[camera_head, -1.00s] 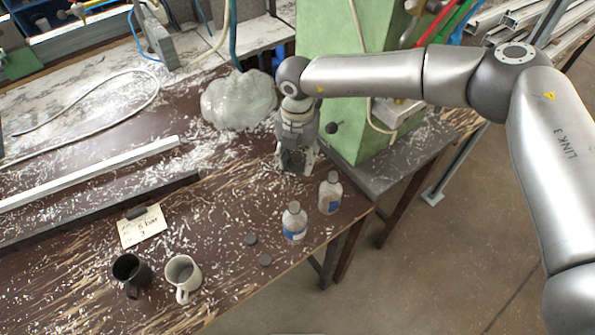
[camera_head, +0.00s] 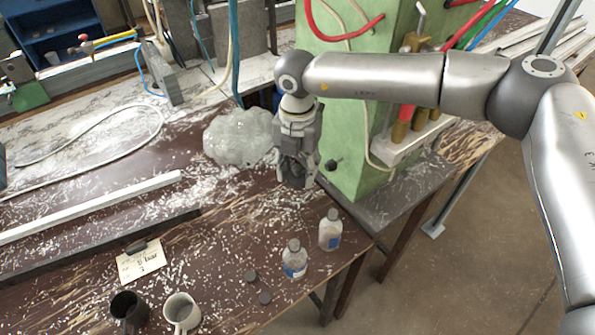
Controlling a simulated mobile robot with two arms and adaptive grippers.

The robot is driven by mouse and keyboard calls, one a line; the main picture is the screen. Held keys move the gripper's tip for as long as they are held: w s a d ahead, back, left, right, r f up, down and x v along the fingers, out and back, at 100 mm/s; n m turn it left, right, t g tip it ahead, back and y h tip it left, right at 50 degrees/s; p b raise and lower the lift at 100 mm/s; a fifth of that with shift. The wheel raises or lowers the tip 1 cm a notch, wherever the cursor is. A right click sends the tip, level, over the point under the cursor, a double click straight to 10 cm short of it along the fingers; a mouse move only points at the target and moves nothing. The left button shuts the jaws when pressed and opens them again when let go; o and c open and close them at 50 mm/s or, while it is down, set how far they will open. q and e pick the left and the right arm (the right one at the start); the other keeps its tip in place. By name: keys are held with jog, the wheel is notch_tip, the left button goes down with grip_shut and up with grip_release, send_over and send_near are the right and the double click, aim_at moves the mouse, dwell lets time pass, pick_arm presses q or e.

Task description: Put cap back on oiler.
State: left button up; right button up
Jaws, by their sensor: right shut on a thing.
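Two clear bottles with blue labels and grey tops stand upright near the table's right edge: a nearer bottle (camera_head: 294,264) and a farther bottle (camera_head: 330,235). Two small dark round caps lie to the left of the nearer bottle, one cap (camera_head: 251,276) behind the other cap (camera_head: 264,298). My right gripper (camera_head: 296,180) points down behind the bottles, apart from them. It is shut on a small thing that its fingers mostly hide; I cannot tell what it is. My left gripper is not in view.
A black mug (camera_head: 128,312) and a white mug (camera_head: 181,313) stand at the front. A written card (camera_head: 139,264) lies behind them. A clear plastic bag (camera_head: 238,138) is left of my gripper, and a green machine (camera_head: 347,130) stands right of it. White shavings litter the table.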

jog(key=b, duration=0.2)
send_over(297, 217)
notch_tip(297, 217, down, 6)
notch_tip(297, 217, down, 8)
jog(key=p, duration=0.3)
jog(key=shift+f, duration=0.8)
jog(key=shift+f, duration=0.1)
jog(key=shift+o, duration=1.4)
jog(key=shift+f, duration=0.1)
jog(key=o, duration=0.5)
jog(key=shift+c, duration=0.2)
